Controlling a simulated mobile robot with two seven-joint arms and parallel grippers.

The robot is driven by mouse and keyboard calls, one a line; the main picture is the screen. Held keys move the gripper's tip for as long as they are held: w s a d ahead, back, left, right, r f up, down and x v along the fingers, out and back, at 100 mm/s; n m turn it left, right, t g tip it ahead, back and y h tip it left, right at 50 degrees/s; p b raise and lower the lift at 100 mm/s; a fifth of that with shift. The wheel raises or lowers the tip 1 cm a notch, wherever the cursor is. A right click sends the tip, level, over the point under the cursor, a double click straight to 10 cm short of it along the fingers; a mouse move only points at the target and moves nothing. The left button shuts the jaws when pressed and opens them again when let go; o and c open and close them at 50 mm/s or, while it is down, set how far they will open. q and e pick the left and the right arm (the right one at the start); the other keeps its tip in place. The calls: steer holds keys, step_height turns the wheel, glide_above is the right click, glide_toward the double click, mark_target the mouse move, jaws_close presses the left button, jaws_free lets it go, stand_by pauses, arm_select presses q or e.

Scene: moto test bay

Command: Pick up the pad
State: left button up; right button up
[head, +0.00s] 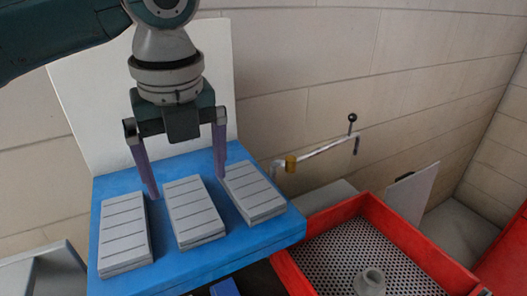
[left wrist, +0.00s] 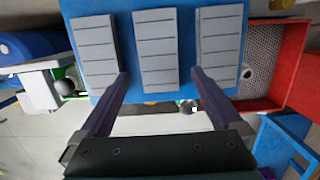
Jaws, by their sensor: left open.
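Three grey grooved pads lie side by side on a blue board: a left pad (head: 124,232), a middle pad (head: 193,210) and a right pad (head: 254,190). The head view does not show which one the task means. My left gripper (head: 186,184) is open and empty, pointing down over the far end of the middle pad. Its fingers appear on either side of that pad. In the left wrist view, the open fingers (left wrist: 159,74) flank the near end of the middle pad (left wrist: 156,48). I cannot tell how high the tips are. My right gripper is not in view.
The blue board (head: 170,262) has a white panel (head: 90,108) standing behind it. A red tray (head: 410,243) with a perforated floor and a grey round part (head: 369,282) stands at right. A lever with a black knob (head: 352,118) stands behind the tray.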

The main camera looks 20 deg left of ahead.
mark_target(189, 204)
arm_select(q)
steer(key=shift+a+f, duration=0.1)
steer(key=shift+f, duration=0.6)
steer(key=f, duration=0.1)
steer(key=a+f+p, duration=0.1)
steer(key=f, duration=0.2)
steer(key=shift+w+a+f+p, duration=0.1)
steer(key=shift+w+a+p, duration=0.05)
steer(key=shift+w+p, duration=0.25)
steer(key=shift+f, duration=0.35)
steer(key=c, duration=1.1)
